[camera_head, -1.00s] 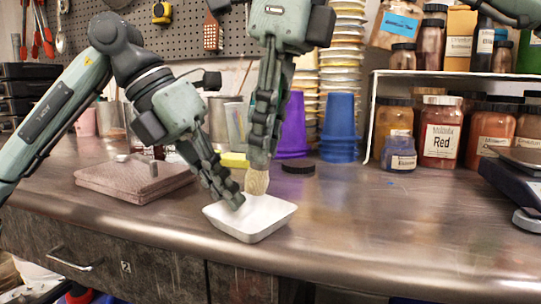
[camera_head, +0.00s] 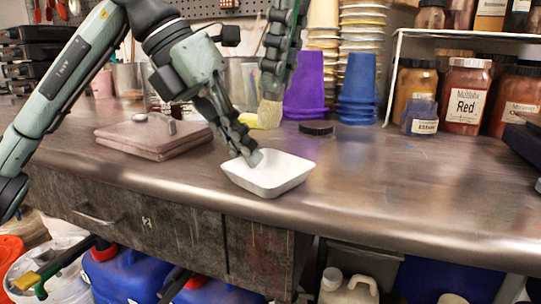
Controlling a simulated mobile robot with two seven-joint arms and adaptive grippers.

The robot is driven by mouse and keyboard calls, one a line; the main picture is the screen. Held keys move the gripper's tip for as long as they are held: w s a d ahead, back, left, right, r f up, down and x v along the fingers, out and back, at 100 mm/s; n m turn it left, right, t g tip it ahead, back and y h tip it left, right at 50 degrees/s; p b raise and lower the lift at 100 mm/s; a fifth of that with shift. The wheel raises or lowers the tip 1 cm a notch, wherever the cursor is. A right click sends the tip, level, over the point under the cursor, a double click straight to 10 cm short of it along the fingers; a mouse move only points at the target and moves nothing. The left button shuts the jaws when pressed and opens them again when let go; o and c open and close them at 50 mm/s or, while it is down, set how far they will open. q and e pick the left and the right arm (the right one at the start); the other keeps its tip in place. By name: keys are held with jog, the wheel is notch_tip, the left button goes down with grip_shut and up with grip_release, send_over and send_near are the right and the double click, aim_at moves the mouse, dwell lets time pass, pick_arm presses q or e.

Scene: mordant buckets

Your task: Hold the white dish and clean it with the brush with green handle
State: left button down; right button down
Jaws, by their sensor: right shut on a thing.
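The white dish (camera_head: 283,182) is a shallow rectangular tray on the metal worktop, near its front edge. My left gripper (camera_head: 250,157) reaches down to the dish's left rear side, with its fingertips at the rim and inside. Its fingers look close together, but whether they pinch the dish wall is unclear. My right gripper (camera_head: 279,75) comes from above, shut on the brush. The brush's pale bristles (camera_head: 270,114) point down, above and behind the dish, apart from it.
A folded brownish cloth stack (camera_head: 150,139) lies left of the dish. A yellow sponge (camera_head: 248,120), a black lid (camera_head: 316,128), purple cups (camera_head: 305,95) and blue cups (camera_head: 357,100) stand behind. Pigment jars (camera_head: 467,98) are at right. The worktop right of the dish is clear.

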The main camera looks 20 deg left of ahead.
pick_arm(q)
jog(key=c, duration=2.3)
grip_release()
jog(key=o, duration=0.7)
jog(key=shift+c, duration=0.2)
jog(key=v, duration=1.2)
jog(key=shift+s, duration=0.15)
